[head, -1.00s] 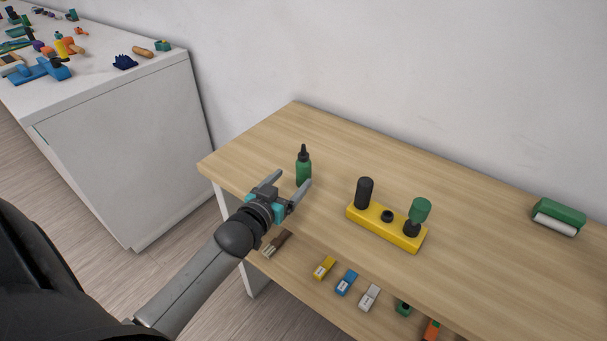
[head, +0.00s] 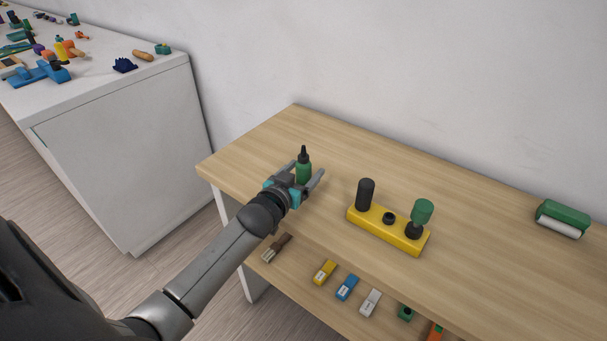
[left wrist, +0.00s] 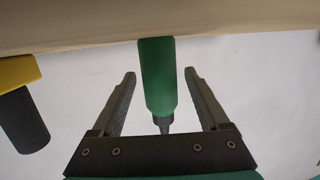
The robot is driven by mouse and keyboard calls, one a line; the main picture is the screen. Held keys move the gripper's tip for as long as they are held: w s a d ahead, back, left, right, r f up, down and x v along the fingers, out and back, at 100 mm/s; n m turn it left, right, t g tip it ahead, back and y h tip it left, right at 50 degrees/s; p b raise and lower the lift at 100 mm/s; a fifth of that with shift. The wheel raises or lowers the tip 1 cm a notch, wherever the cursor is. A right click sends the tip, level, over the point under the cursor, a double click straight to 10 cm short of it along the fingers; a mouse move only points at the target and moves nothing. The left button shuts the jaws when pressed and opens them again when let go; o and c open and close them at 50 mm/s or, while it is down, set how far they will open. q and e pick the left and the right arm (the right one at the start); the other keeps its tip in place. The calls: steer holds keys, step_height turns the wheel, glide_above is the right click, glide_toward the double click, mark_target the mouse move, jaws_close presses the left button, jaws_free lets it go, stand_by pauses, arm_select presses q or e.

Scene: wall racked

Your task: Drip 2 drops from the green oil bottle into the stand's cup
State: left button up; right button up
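The green oil bottle (head: 303,171), with a dark pointed nozzle, stands upright near the table's left end. My left gripper (head: 307,170) is open around it, one finger on each side. In the left wrist view the bottle (left wrist: 157,78) appears inverted between the spread fingers, with gaps on both sides. The yellow stand (head: 374,227) is to the right. It carries a tall black cylinder (head: 366,194), a short black ring-like piece (head: 389,218) and a green cup-shaped piece (head: 422,211) on a black base. I cannot tell which is the cup. My right gripper is not in view.
The wooden table (head: 480,225) is clear between the stand and a green-and-white roller-like object (head: 563,217). A lower shelf holds several small coloured blocks, including a blue one (head: 347,287). A white cabinet (head: 130,150) with toys stands left. The wall is behind.

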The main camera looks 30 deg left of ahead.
arm_select(q)
jaws_close()
stand_by(0.4)
steer(key=shift+r, duration=0.15)
step_height(320, 180, up, 20)
steer(key=p, duration=0.6)
